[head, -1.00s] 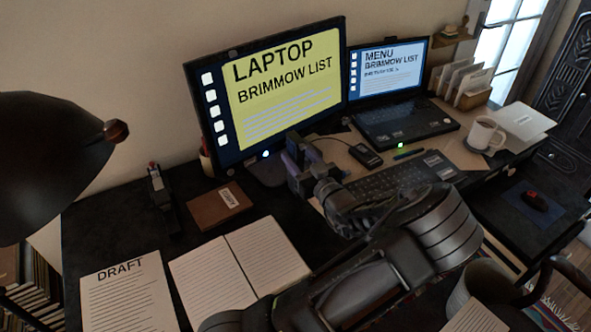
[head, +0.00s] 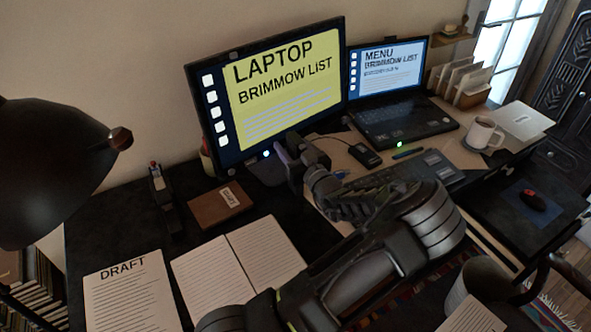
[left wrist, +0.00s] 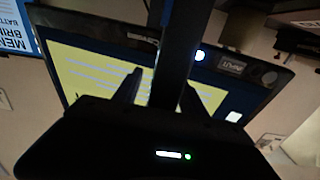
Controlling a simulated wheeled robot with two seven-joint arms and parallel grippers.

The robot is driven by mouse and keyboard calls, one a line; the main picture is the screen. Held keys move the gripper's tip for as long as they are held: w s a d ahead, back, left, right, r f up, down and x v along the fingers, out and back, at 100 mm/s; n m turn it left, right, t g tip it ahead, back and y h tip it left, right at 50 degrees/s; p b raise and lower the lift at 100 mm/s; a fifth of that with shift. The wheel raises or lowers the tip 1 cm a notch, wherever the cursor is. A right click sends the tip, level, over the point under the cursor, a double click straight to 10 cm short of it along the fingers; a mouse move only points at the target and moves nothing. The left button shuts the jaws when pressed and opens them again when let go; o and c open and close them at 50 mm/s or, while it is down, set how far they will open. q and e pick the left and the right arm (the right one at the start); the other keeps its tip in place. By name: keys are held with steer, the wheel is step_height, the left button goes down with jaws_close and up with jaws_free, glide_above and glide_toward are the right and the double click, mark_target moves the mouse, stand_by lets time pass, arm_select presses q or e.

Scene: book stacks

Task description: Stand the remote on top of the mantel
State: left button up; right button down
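My left gripper (head: 291,158) is raised over the desk in front of the large monitor's lower right part. In the left wrist view, a long dark bar stands between my two fingers (left wrist: 163,88) and crosses the picture up to its top edge. This bar looks like the remote (left wrist: 175,50); no buttons show on the side facing me. I cannot make out a mantel in either view. My right gripper is out of view.
The large monitor (head: 285,85) stands close behind the gripper, with an open laptop (head: 395,85) to its right. A wired mouse (head: 364,155), a keyboard (head: 440,165), a mug (head: 482,134) and an open notebook (head: 230,265) lie around. A lamp (head: 50,170) overhangs the left side.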

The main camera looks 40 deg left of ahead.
arm_select(q)
jaws_close()
stand_by(0.3)
stand_by(1.0)
